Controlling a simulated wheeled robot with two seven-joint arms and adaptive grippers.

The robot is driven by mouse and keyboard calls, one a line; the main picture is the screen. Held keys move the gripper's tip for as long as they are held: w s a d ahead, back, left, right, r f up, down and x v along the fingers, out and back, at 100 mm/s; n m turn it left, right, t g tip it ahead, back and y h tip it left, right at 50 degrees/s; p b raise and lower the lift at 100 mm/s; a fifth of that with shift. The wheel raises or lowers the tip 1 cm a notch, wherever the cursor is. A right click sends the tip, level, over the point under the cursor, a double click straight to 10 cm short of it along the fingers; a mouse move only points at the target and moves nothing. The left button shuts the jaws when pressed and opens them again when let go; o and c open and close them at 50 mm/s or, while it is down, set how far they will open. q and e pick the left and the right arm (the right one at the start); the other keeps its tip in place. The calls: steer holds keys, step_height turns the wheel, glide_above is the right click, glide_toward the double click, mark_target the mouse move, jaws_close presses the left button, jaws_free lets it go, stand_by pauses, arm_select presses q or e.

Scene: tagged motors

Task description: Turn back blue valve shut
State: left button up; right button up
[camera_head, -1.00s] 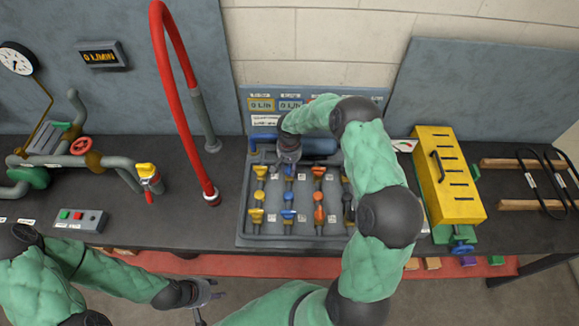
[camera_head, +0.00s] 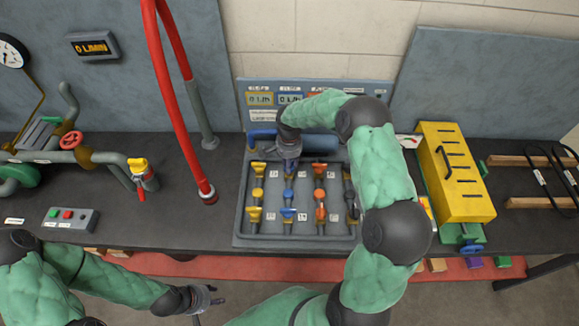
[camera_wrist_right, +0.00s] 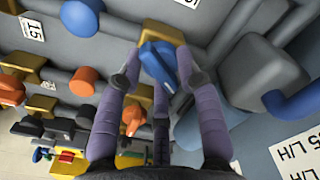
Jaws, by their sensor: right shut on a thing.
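The back blue valve's handle (camera_wrist_right: 158,65) sits between the fingertips of my right gripper (camera_wrist_right: 160,78) in the right wrist view. The gripper is shut on this blue handle, which lies over a yellow-brown valve body. In the head view, my right gripper (camera_head: 289,163) reaches down at the back of the blue column and hides most of that valve. The front blue valve (camera_head: 288,214) stands nearer, below a round blue knob (camera_head: 288,193). My left gripper (camera_head: 205,300) hangs in front of the bench, empty, with its fingers apart.
The grey valve tray (camera_head: 240,225) also holds yellow valves (camera_head: 257,168) on the left and orange valves (camera_head: 320,170) on the right. A display panel (camera_head: 262,99) stands behind. A yellow box (camera_head: 455,175) stands right of my right arm, a red hose (camera_head: 165,90) to the left.

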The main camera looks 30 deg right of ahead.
steer(key=m+b, duration=0.3)
steer(key=m, duration=0.2)
steer(key=shift+m, duration=0.3)
steer(key=m+b, duration=0.1)
steer(key=m, duration=0.3)
steer(key=shift+w+m+b, duration=0.1)
steer(key=shift+m+b, duration=0.25)
steer(key=shift+m, duration=0.05)
steer(key=shift+r+m, duration=0.1)
steer(key=shift+m, duration=0.2)
steer(key=o, duration=1.1)
step_height(320, 180, up, 12)
steer(key=shift+f, duration=0.1)
